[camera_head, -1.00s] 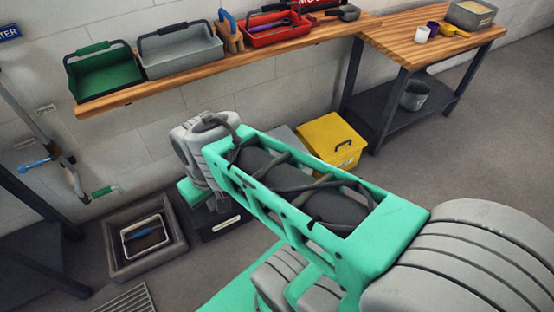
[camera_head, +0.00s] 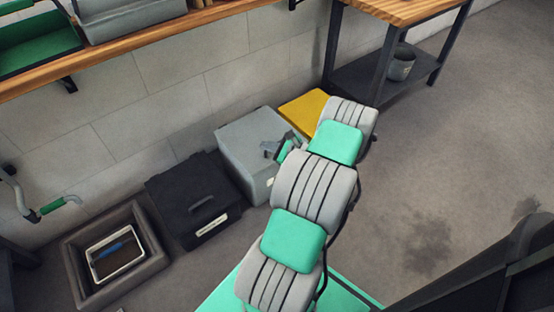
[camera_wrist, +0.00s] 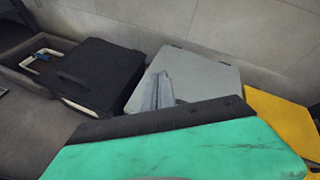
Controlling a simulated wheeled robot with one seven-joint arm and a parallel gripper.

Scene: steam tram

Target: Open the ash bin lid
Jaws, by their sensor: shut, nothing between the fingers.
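Three lidded bins stand in a row along the wall: a black bin (camera_head: 183,190) with a handle on its lid and a pale label, a light grey bin (camera_head: 247,135), and a yellow bin (camera_head: 305,106). I cannot read which one is the ash bin. All lids look shut. My gripper (camera_head: 270,150) is shut and empty above the grey bin's lid, near its right side. In the wrist view the gripper (camera_wrist: 158,92) shows in front of the grey bin (camera_wrist: 200,75), with the black bin (camera_wrist: 95,72) to the left. My arm partly hides the yellow bin.
A grey tray (camera_head: 75,260) holding a white-rimmed box lies left of the black bin. A wooden shelf (camera_head: 120,50) runs along the wall above. A workbench (camera_head: 400,12) with a bucket below stands at the back right. The floor at right is clear.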

